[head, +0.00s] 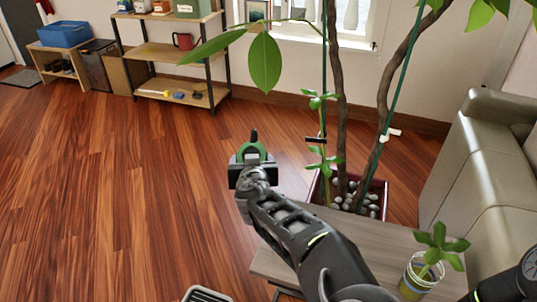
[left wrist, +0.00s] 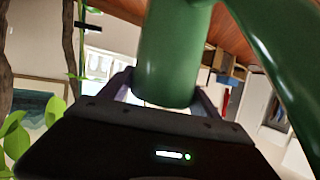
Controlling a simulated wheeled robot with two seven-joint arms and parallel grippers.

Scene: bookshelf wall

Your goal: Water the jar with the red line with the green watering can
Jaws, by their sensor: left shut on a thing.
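My left gripper (head: 251,163) is out over the floor, left of the table, shut on the green watering can (head: 256,149). In the head view most of the can is hidden behind the gripper; only a green rim and a dark tip show. In the left wrist view the can's green part (left wrist: 168,60) sits between my left fingers (left wrist: 165,98). A clear jar (head: 415,277) with a leafy plant stands on the table at lower right, with yellowish and bluish bands. I cannot make out a red line on it. My right gripper is out of view.
The wooden table (head: 383,246) is right of my left arm. Behind it a large tree stands in a dark red planter (head: 379,186) with stones. A beige sofa (head: 481,165) is at right, shelves (head: 165,52) at back left. The left floor is clear.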

